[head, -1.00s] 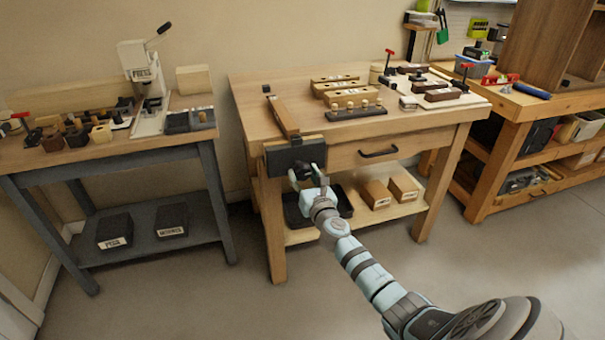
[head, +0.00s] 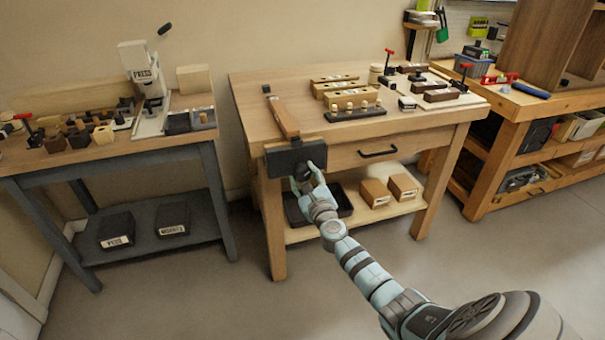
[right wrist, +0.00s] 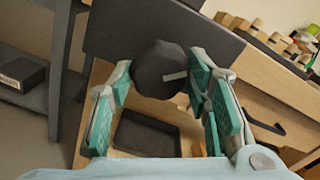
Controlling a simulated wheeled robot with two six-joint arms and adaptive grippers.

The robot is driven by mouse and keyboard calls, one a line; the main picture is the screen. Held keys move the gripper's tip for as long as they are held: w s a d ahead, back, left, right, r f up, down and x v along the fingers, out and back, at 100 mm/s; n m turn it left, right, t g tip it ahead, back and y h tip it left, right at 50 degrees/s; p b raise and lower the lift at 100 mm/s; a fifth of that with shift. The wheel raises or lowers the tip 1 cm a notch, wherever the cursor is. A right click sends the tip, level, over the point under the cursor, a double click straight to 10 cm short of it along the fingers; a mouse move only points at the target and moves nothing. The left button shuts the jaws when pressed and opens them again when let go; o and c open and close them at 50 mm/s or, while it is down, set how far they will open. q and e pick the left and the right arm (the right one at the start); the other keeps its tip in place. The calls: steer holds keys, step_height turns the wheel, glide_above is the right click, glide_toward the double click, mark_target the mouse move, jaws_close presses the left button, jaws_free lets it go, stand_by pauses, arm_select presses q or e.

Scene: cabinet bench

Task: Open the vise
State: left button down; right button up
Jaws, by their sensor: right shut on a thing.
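The vise is on the front left corner of the middle workbench. Its dark front jaw (head: 283,160) stands at the bench edge and also shows in the right wrist view (right wrist: 115,35). A dark, many-sided knob (right wrist: 158,72) with a light mark sticks out from the front of the jaw. My right gripper (head: 308,178) is at this knob, with one finger on each side of it, and is shut on it. In the right wrist view the gripper's teal finger pads (right wrist: 162,80) flank the knob. My left gripper is not in view.
The workbench top (head: 255,105) carries blocks with pegs, clamps and a long wooden bar near the vise. Below the vise, a black tray (head: 345,204) and two boxes (head: 375,192) rest on the lower shelf. A drawer handle (head: 378,153) is to the right. The floor in front is clear.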

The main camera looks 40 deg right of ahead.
steer(key=shift+r+n, duration=0.1)
steer(key=shift+n, duration=0.3)
steer(key=n, duration=0.2)
steer(key=shift+n+p, duration=0.3)
steer(key=shift+p, duration=0.1)
steer(key=o, duration=1)
steer(key=shift+a, duration=0.1)
